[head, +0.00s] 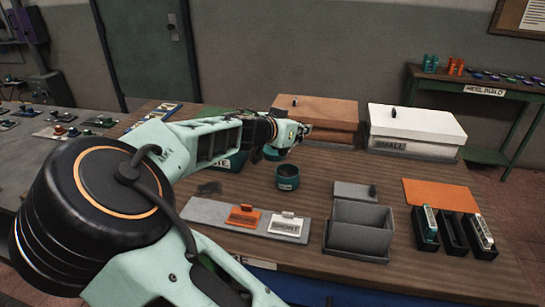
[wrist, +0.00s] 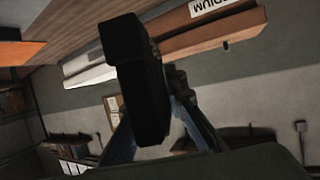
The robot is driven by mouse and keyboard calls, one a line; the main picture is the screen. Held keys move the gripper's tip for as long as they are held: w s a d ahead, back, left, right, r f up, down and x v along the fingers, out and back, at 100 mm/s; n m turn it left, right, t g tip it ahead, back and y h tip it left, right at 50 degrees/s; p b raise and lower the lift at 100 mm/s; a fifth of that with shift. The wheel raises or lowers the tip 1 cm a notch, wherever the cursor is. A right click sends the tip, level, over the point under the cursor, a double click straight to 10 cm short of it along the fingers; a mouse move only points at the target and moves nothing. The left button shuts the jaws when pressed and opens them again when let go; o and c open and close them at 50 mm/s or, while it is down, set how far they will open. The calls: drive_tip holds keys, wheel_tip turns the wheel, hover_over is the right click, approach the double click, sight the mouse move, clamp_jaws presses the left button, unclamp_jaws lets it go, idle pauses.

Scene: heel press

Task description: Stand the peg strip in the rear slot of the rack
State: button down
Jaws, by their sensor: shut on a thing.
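My gripper (head: 298,131) is stretched out over the far part of the bench, near the front of a brown lidded box, and is small in the head view. In the wrist view my gripper (wrist: 157,108) is shut on a long dark block (wrist: 140,75) that stands out between its fingers. I cannot tell for sure whether this is the peg strip. A grey open holder (head: 358,240) with an upright divider stands on the near bench and may be the rack. Its slots look empty, though their floors are partly hidden.
The brown box (head: 320,112) and white SMALL box (head: 415,125) stand at the back. A dark teal cup (head: 288,177) is mid-bench. Black holders (head: 453,232), two with strips inside, stand at right beside an orange plate (head: 440,195). A grey board (head: 215,213) carries labelled orange and white pieces.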

drive_tip(key=w+f, duration=0.2)
drive_tip(key=w, duration=0.2)
drive_tip(key=w+d+f+p, duration=0.1)
drive_tip(key=w+f, duration=0.2)
drive_tip(key=w, duration=0.1)
drive_tip(key=w+d+f+p, duration=0.1)
drive_tip(key=w+f, duration=0.2)
drive_tip(key=w, duration=0.1)
drive_tip(key=shift+d, duration=0.2)
drive_tip(key=shift+w+d+f+p, duration=0.1)
drive_tip(key=shift+w+f+p, duration=0.2)
drive_tip(key=shift+w+f, duration=0.25)
wheel_tip(320, 180, down, 3)
drive_tip(key=shift+w+f, duration=0.15)
drive_tip(key=shift+f, duration=0.2)
drive_tip(key=shift+f+b, duration=0.25)
drive_tip(key=shift+b, duration=0.05)
drive_tip(key=c, duration=2)
unclamp_jaws()
drive_tip(key=shift+r, duration=0.1)
drive_tip(key=shift+o, duration=0.2)
drive_tip(key=shift+r, duration=0.1)
